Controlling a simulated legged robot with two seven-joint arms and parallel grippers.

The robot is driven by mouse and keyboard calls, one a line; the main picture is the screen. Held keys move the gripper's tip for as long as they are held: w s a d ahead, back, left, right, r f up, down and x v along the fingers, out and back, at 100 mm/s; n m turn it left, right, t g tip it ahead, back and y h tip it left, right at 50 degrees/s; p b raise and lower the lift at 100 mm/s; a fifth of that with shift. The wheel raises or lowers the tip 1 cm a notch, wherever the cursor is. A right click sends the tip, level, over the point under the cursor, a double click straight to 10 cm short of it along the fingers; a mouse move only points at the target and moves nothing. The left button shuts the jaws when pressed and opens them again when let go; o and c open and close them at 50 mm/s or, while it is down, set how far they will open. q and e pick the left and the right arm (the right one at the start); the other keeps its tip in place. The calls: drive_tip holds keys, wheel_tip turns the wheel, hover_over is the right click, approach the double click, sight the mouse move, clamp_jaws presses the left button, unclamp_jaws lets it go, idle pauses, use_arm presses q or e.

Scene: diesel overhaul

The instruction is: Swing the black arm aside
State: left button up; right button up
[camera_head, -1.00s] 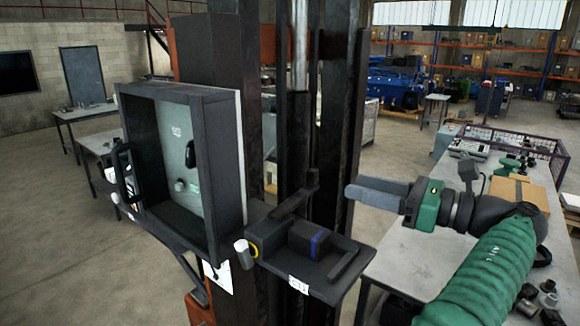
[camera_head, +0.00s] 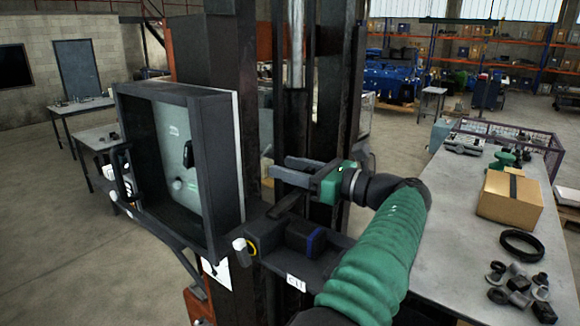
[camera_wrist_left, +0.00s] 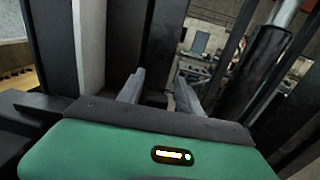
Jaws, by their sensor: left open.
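My left gripper (camera_head: 276,171) is at the centre of the head view, on the green-sleeved arm. It is open, with its two grey fingers pointing left, just above the dark shelf on the column. A short black arm (camera_head: 288,206) lies on this shelf below and behind the fingers; the gripper hides part of it. I cannot tell whether they touch. In the left wrist view the fingers (camera_wrist_left: 158,88) stand apart, with dark structure beyond and nothing clearly gripped. My right gripper is not in view.
An open dark box (camera_head: 215,165) with a pale inner panel stands left of the gripper. A black block (camera_head: 303,238) sits on the shelf. Dark column posts (camera_head: 340,120) rise behind. A grey table (camera_head: 450,220) with a cardboard box (camera_head: 510,199) is at right.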

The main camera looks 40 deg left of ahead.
sight(313, 173)
use_arm(q)
drive_tip(key=shift+d+r, duration=0.25)
drive_tip(key=shift+d, duration=1)
drive_tip(key=c, duration=0.5)
drive_tip(key=shift+d+r, duration=0.15)
drive_tip(key=shift+d, duration=0.3)
clamp_jaws()
drive_tip(key=shift+s+a, duration=0.1)
drive_tip(key=shift+a, duration=0.45)
drive_tip(key=shift+d, duration=0.1)
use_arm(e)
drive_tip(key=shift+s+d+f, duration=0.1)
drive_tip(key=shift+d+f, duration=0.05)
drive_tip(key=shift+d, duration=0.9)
